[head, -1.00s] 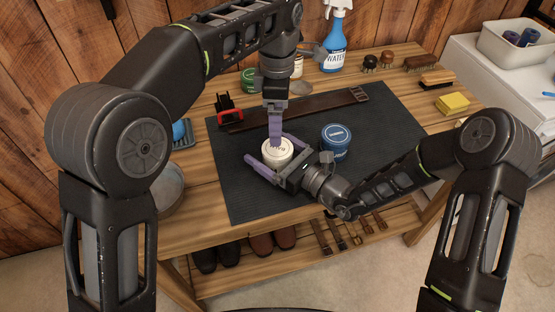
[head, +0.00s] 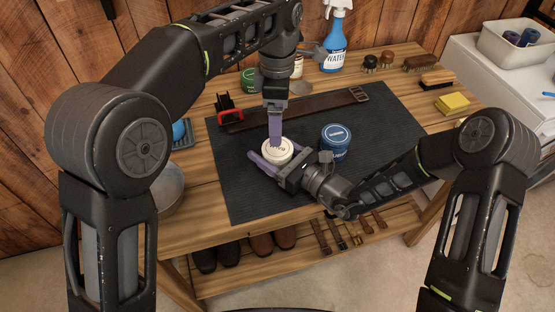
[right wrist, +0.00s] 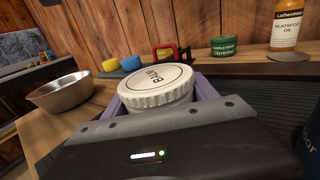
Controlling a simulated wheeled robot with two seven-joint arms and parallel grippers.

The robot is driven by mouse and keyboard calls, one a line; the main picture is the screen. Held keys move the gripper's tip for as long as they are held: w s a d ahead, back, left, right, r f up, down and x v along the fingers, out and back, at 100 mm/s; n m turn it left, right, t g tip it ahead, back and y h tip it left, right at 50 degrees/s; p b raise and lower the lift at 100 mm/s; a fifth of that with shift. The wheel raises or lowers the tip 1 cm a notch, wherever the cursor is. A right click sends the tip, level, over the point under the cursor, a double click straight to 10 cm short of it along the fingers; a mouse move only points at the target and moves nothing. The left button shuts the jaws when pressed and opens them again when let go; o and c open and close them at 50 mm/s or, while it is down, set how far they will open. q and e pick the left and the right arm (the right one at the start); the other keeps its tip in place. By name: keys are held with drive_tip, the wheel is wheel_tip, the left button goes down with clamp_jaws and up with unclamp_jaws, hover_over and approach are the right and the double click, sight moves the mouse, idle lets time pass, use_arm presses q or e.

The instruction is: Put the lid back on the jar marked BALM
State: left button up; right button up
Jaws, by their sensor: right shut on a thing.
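A white round jar (head: 277,157) stands on the dark mat, with a white ribbed lid (right wrist: 157,84) marked BALM over it. In the right wrist view the lid looks seated on top, slightly tilted in the picture; whether it is fully down I cannot tell. My right gripper (head: 274,164) is shut on the jar, its purple fingers on either side. My left gripper (head: 275,143) points down from above, its purple fingertips overlapping the lid in the head view. Its finger gap is hidden, and I cannot tell whether it touches the lid.
A blue jar (head: 336,141) stands on the mat (head: 240,190) to the right. A strap (head: 310,108) lies behind. A spray bottle (head: 335,45), brushes (head: 388,60) and a yellow sponge (head: 453,103) stand farther back. A metal bowl (right wrist: 60,93) is at the left.

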sight(278, 159)
clamp_jaws()
idle(0.6)
use_arm(q)
drive_tip(key=shift+f, duration=4)
drive_tip(key=shift+c, duration=0.4)
